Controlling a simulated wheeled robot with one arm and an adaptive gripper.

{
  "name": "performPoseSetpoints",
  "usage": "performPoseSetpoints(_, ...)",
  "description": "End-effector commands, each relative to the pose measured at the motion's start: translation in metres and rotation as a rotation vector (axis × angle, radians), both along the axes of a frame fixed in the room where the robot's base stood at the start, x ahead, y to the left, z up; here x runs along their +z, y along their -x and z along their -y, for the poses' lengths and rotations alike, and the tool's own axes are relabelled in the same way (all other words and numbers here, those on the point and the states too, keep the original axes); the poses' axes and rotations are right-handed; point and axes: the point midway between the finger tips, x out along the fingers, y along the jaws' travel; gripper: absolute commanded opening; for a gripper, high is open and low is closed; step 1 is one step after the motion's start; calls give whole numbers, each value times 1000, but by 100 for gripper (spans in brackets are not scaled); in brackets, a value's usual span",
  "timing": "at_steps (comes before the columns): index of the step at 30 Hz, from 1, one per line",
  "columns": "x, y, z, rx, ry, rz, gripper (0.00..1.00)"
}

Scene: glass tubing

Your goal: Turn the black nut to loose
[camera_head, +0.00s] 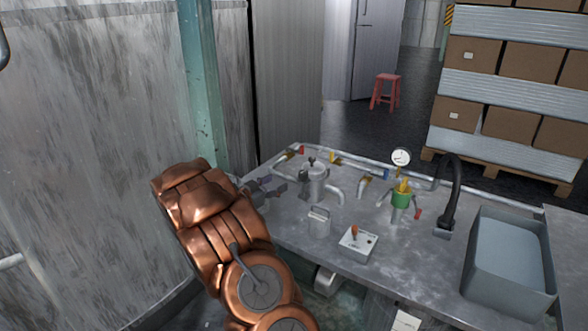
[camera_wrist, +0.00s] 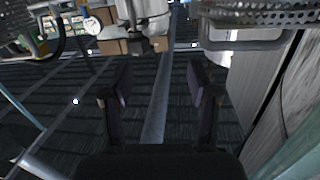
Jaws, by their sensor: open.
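A small dark part that looks like the black nut (camera_head: 311,161) sits on top of the upright metal fitting (camera_head: 317,185) on the bench; it is too small to tell its exact shape. In the wrist view a dark part (camera_wrist: 137,44) hangs from a pale stem at the top, just left of centre; I cannot tell if it is the same nut. My gripper (camera_head: 271,187) is just left of the metal fitting. Its two dark fingers show in the wrist view (camera_wrist: 160,82), apart with nothing between them.
The metal bench (camera_head: 415,268) carries a pressure gauge (camera_head: 401,157), a green-banded fitting (camera_head: 401,199), a black curved tap (camera_head: 452,195), a white switch box (camera_head: 358,243), a metal canister (camera_head: 319,223) and a grey basin (camera_head: 507,263). Pipes run along the back edge.

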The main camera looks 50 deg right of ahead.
Motion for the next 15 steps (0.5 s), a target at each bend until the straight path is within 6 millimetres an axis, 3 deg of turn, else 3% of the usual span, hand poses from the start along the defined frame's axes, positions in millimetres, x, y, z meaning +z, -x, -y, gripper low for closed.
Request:
performPoseSetpoints(6,2,30,8,-112,55,-37,60)
performPoseSetpoints(15,3,35,27,-120,62,-40,60)
